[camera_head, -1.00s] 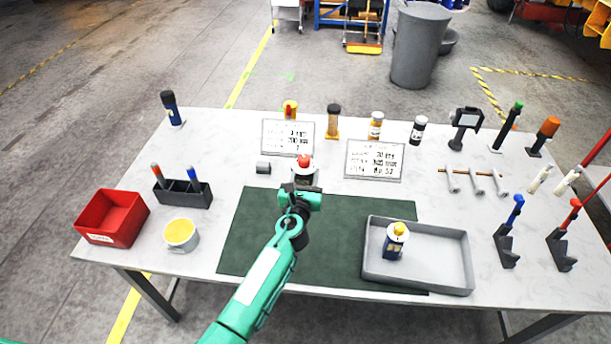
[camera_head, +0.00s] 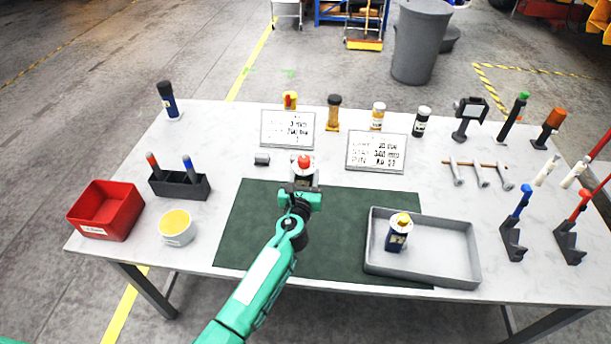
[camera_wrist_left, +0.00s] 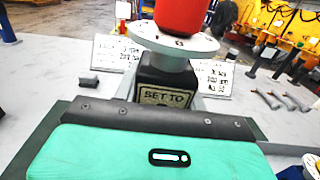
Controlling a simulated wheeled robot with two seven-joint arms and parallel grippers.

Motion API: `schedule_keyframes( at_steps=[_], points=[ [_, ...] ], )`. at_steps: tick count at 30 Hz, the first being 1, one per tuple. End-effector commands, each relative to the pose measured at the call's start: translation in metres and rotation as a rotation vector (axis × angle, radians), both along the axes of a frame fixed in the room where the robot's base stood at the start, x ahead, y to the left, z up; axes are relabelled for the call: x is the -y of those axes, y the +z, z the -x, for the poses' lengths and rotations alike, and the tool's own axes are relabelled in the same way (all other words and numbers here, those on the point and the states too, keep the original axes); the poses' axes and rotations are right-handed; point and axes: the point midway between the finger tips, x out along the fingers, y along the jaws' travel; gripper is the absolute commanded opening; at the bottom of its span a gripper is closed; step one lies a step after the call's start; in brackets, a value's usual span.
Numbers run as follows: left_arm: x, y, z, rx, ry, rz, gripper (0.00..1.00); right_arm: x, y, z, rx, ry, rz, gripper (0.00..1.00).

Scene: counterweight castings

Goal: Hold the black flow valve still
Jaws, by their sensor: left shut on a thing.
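The black flow valve (camera_head: 303,164) stands upright at the back edge of the dark green mat (camera_head: 345,205). It has a red knob on top and a pale round disc under it. In the left wrist view the valve's black body (camera_wrist_left: 166,84) bears a plate reading "SET TO". My left gripper (camera_head: 302,184) is at the front of the valve and shut on its body. The lower body and the fingertips' contact are hidden behind the gripper. My right gripper is not in view.
A grey tray (camera_head: 455,277) with a dark blue, yellow-topped valve (camera_head: 398,236) is at right. A red bin (camera_head: 107,212), a yellow-filled white cup (camera_head: 176,228) and a black pen holder (camera_head: 180,186) are at left. Two sign plates (camera_head: 287,130) (camera_head: 376,152) stand behind.

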Motion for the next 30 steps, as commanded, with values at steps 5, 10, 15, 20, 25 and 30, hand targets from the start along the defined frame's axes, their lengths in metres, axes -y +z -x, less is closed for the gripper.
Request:
schedule_keyframes(
  at_steps=[5,10,15,20,25,30],
  points=[
    [0.000,-0.009,0.000,0.003,0.000,0.000,0.00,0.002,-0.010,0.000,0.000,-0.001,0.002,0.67],
    [0.000,-0.017,0.000,0.003,0.000,0.000,0.00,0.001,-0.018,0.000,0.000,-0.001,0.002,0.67],
    [0.000,-0.025,0.000,0.003,0.000,0.001,0.00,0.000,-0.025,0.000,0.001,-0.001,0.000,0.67],
    [0.000,-0.033,0.000,0.003,0.000,0.001,0.00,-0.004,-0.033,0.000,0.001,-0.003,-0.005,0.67],
    [-0.001,-0.041,0.000,0.003,0.000,0.001,0.00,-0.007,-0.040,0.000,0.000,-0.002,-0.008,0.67],
    [-0.001,-0.049,0.000,0.003,0.000,0.001,0.00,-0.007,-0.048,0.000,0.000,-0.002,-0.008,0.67]
  ],
)
